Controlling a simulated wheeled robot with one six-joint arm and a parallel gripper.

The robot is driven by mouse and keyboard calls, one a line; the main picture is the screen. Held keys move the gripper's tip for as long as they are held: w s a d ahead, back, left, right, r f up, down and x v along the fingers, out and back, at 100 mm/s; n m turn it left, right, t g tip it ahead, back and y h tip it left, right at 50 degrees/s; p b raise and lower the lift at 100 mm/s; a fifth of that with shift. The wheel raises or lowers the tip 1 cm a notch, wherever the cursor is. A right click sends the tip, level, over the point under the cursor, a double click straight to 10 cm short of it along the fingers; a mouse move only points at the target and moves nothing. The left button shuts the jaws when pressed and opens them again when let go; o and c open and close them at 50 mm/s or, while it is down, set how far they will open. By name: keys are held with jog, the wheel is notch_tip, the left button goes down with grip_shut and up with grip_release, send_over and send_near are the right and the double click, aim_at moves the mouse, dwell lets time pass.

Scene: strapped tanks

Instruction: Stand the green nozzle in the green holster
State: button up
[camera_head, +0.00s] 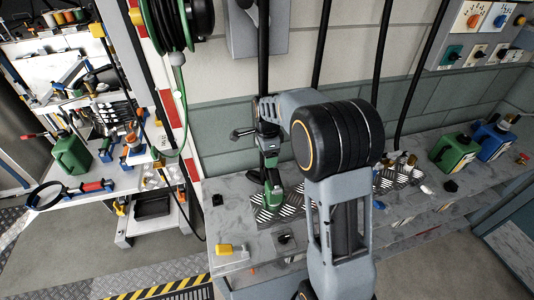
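A green and black object (272,172), which looks like the green nozzle, stands roughly upright over a striped plate on the grey bench. My gripper (268,138) points down directly above its top. The fingers are too small and dark to see whether they are shut on it. I cannot pick out the green holster separately; the green lower part (275,195) may be it or part of the nozzle.
A green hose reel (175,25) hangs at upper left, its hose trailing down. Green (455,152) and blue (493,140) canisters stand on the bench at right. A yellow-handled item (226,250) lies at the front left. Black vertical pipes run down the wall behind.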

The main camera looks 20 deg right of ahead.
jog(key=shift+f, duration=0.2)
jog(key=o, duration=1.7)
notch_tip(320, 180, up, 14)
jog(key=shift+f+b, duration=0.1)
jog(key=shift+b, duration=0.35)
